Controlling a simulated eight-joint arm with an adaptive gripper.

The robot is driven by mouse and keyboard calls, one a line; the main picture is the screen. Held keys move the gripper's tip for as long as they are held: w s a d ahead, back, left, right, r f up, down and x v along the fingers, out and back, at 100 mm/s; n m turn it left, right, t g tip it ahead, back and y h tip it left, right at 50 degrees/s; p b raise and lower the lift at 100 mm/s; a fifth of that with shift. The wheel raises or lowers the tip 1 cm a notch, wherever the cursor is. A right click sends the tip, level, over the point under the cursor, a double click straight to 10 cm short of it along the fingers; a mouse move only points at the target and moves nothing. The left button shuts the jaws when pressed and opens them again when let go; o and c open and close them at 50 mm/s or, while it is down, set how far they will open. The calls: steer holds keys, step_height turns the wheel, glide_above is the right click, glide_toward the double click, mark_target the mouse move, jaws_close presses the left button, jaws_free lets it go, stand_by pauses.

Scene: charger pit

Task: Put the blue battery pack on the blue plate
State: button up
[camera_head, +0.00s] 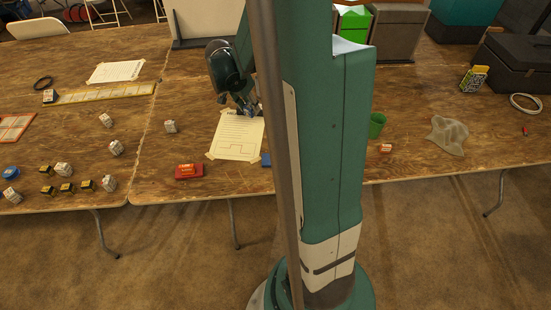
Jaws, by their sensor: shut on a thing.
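My gripper (249,108) is low over the upper part of a white taped sheet, left of my arm's column. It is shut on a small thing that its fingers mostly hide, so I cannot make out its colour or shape. No blue battery pack shows clearly anywhere else in view. A small blue patch, likely the edge of the blue plate (266,160), shows at the sheet's lower right corner. My arm hides the rest of it. My gripper is above and a little left of this patch in the picture, apart from it.
A red plate (189,172) with an orange-red block on it lies left of the sheet (236,142). Several small white and dark blocks stand on the left table. A green cup (377,125) and a grey cloth (447,136) are right of my arm. Bare wood surrounds the red plate.

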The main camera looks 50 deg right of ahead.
steer(key=s+a+m+g, duration=0.1)
steer(key=s+a+m, duration=0.1)
steer(key=s, duration=0.6)
steer(key=s+a+m+g, duration=0.1)
steer(key=s+a+m, duration=0.2)
steer(key=s, duration=0.6)
steer(key=shift+a, duration=0.25)
steer(key=b, duration=0.1)
glide_above(275, 159)
steer(key=shift+d+f, duration=0.15)
steer(key=shift+f, duration=2.7)
steer(key=shift+f, duration=0.1)
steer(key=shift+f+b, duration=0.85)
steer(key=shift+f, duration=1.1)
steer(key=shift+f, duration=0.2)
steer(key=o, duration=1)
steer(key=shift+r, duration=0.25)
